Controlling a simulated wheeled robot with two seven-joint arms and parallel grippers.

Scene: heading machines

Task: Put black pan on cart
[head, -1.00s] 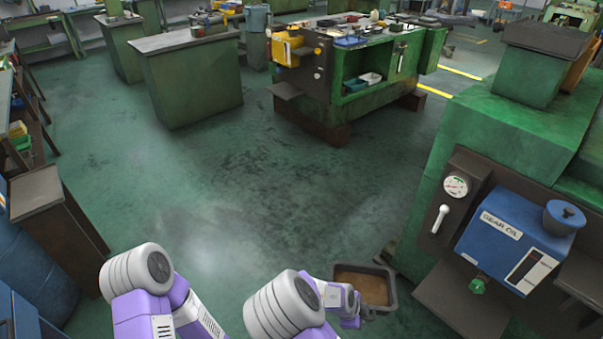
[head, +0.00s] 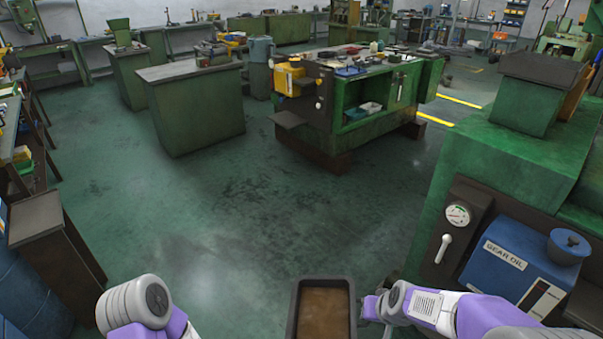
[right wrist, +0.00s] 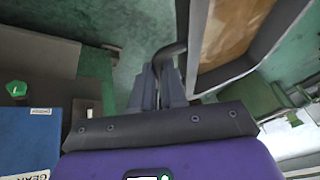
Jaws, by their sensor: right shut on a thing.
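The black pan (head: 322,281) is a deep rectangular tray with a brown inside, held in the air at the bottom middle of the head view. My right gripper (head: 369,307) is at its right side. In the right wrist view my right gripper (right wrist: 165,88) is shut on the pan's dark bent handle, and the pan's wall (right wrist: 192,45) runs up at the right. The pan's near end is cut off in the head view. Only part of my left arm shows; its gripper is not in view. I cannot make out a cart.
A green machine with a blue gear oil box (head: 515,262) stands close on the right. A dark-topped cabinet (head: 37,220) is at the left. A green workbench (head: 352,140) and a green cabinet (head: 197,118) stand further back. The floor between is clear.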

